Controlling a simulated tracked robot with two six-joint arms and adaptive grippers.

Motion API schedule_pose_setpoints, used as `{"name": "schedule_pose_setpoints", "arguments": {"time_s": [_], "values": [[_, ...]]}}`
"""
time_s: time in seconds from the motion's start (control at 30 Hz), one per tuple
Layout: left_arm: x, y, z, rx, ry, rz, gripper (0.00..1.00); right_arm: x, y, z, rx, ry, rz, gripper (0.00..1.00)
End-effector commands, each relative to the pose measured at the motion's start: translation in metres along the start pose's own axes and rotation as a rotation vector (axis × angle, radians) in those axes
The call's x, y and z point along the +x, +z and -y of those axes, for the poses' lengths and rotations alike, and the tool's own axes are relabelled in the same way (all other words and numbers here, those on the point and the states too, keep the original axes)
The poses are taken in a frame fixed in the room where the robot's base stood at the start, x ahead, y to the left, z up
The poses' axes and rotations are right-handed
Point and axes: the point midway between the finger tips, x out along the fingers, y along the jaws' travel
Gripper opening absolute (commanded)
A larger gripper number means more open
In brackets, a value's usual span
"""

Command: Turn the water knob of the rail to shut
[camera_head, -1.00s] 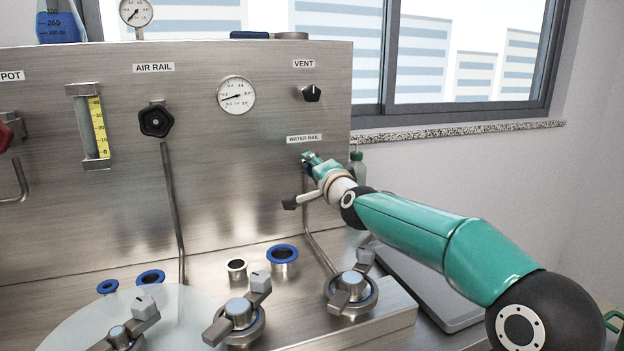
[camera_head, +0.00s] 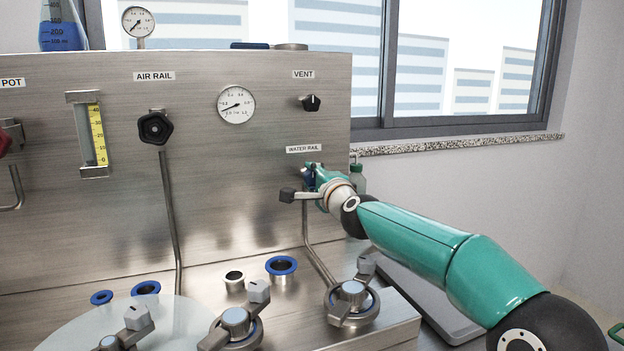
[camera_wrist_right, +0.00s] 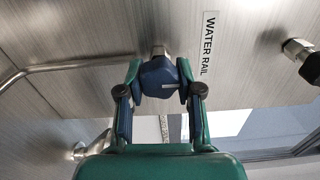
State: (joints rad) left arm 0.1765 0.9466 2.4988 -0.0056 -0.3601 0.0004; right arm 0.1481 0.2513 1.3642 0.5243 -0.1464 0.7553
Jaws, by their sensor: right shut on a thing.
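The water knob (camera_wrist_right: 160,80) is a blue knob on a metal stem, below the WATER RAIL label (camera_head: 304,149) on the steel panel. My right gripper (camera_wrist_right: 160,72) is shut on it, with one finger on each side, in the right wrist view. A short white mark shows on the knob's face. In the head view the right gripper (camera_head: 314,176) hides most of the knob; only a bit of blue shows. My left gripper is not in view.
The black air rail knob (camera_head: 155,127) and the vent knob (camera_head: 311,103) sit on the same panel (camera_head: 240,190). A pipe (camera_head: 316,258) runs down from the water knob. Several grey-handled valves, such as one (camera_head: 351,302) below, stand in front.

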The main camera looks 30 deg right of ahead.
Motion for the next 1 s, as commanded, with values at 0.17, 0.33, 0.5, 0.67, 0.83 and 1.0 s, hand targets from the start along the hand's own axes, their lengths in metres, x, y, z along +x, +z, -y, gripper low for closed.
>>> {"name": "schedule_pose_setpoints", "arguments": {"time_s": [0.17, 0.33, 0.5, 0.67, 0.83, 1.0], "values": [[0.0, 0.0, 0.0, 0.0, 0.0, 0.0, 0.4, 0.001, -0.001, -0.004, 0.003, 0.008, 0.0, 0.43], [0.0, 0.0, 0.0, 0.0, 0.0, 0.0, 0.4, 0.001, -0.001, -0.003, 0.001, 0.006, 0.0, 0.61], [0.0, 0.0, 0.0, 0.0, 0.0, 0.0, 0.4, 0.0, 0.0, -0.002, 0.0, 0.004, 0.0, 0.61], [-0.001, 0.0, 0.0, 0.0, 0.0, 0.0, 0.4, -0.003, 0.0, -0.001, -0.001, 0.003, 0.0, 0.61], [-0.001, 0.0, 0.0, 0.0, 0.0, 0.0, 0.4, -0.018, -0.001, 0.0, -0.002, 0.002, -0.001, 0.61], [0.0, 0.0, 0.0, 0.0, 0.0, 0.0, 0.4, -0.047, 0.0, 0.0, -0.001, 0.002, 0.0, 0.61]]}}
